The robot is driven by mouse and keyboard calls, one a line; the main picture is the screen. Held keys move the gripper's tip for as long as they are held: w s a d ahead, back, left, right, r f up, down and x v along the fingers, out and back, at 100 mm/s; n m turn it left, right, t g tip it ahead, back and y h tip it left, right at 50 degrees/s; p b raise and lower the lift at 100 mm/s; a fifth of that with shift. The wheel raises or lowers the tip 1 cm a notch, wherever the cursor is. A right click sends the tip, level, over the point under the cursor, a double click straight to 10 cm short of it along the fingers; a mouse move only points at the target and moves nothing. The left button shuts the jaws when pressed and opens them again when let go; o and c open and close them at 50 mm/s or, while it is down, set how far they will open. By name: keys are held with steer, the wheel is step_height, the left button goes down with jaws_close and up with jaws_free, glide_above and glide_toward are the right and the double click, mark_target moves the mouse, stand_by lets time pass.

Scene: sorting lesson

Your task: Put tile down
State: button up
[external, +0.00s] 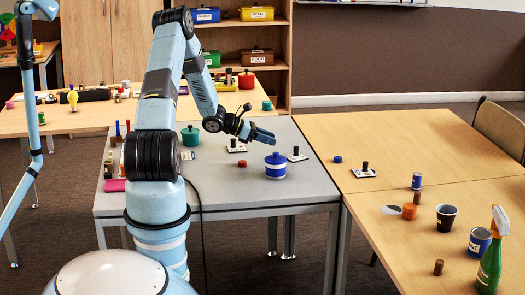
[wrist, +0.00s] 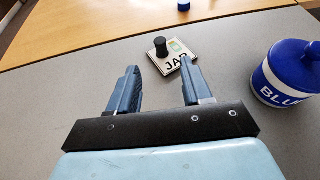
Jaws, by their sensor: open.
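A white tile (wrist: 181,62) marked "JAR", with a black knob and a small green patch, lies on the grey table (wrist: 60,95) just beyond my fingertips in the wrist view. In the external view this tile (external: 297,158) is right of the blue jar. My gripper (external: 271,137) is open and empty, above the table and pointing right. In the wrist view my gripper (wrist: 160,75) has its fingers apart, with the knob ahead of the gap. The blue lidded jar (wrist: 283,78), labelled "BLU…", stands to the right of the fingers; the external view also shows the jar (external: 275,168).
Another knobbed tile (external: 236,147) and a green pot (external: 190,136) stand on the grey table, with a small red cap (external: 242,163). A third tile (external: 363,173) and a blue cap (external: 338,159) lie on the wooden table (external: 420,135).

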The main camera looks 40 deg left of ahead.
steer(key=shift+s+a+r, duration=0.15)
steer(key=shift+s+a, duration=0.1)
steer(key=s+d+r+m+g+y, duration=0.1)
steer(key=s+d+r+m+g, duration=0.1)
steer(key=s+d+r+m, duration=0.45)
steer(key=s+d+r+m+g+y, duration=0.1)
steer(key=s+d+r+m+g, duration=0.2)
steer(key=r, duration=0.7)
steer(key=s+d+r+m+g+y, duration=0.1)
steer(key=s+d+r+m, duration=0.35)
steer(key=s+r, duration=0.3)
steer(key=s+r+m+t+y, duration=0.1)
steer(key=s+r+m+y, duration=0.2)
steer(key=s, duration=1.1)
steer(key=s+r+m+t+y, duration=0.2)
steer(key=s+r+m+y, duration=0.2)
steer(key=s+r+m, duration=0.5)
steer(key=s, duration=0.6)
steer(key=shift+a+r, duration=0.25)
steer(key=shift+a, duration=0.15)
